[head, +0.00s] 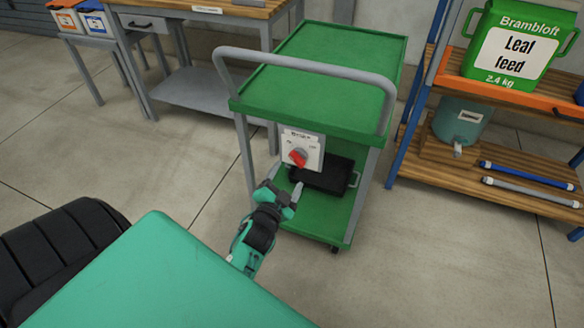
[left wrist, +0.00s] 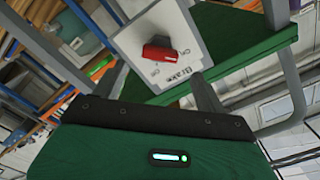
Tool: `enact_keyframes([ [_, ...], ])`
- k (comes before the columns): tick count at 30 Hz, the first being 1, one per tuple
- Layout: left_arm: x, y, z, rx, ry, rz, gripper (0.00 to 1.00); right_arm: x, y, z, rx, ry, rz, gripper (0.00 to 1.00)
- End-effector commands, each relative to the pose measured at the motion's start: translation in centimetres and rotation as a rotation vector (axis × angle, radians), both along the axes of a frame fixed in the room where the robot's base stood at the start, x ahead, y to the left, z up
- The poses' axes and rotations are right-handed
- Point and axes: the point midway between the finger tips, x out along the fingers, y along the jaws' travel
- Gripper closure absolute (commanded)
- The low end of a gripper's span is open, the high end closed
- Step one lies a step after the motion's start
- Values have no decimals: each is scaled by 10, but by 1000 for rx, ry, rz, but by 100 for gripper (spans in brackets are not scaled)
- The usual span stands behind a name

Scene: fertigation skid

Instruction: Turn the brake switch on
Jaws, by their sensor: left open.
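The brake switch is a red rotary knob (head: 298,157) on a white plate (head: 316,150) marked "Brake", fixed at the handle end of a green cart (head: 330,50). The knob sits tilted on the plate; its small side labels are too blurred to read surely. In the left wrist view the knob (left wrist: 160,52) and the white plate (left wrist: 130,45) are close ahead, upside down. My left gripper (head: 284,193) is open and empty, just below and slightly left of the knob, apart from it. My right gripper is in neither view.
The cart's grey push handle (head: 305,64) arches above the plate. A black tray (head: 325,178) lies on its lower shelf. A workbench (head: 205,88) stands behind left, and a shelf rack (head: 480,185) with a "Leaf feed" container (head: 515,45) at right. Floor in front is clear.

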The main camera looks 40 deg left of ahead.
Motion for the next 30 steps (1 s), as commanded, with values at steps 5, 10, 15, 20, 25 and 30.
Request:
enact_keyframes([
  [5,-35,-8,-1,-2,3,1,27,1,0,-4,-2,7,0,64],
  [10,-58,-14,-1,-1,2,1,27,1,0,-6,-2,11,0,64],
  [15,-69,-16,0,-1,1,1,27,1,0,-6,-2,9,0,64],
  [20,-72,-17,0,-1,0,1,27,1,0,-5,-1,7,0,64],
  [25,-72,-17,0,0,1,1,27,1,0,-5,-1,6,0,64],
  [30,-71,-17,0,0,1,1,27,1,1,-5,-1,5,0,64],
])
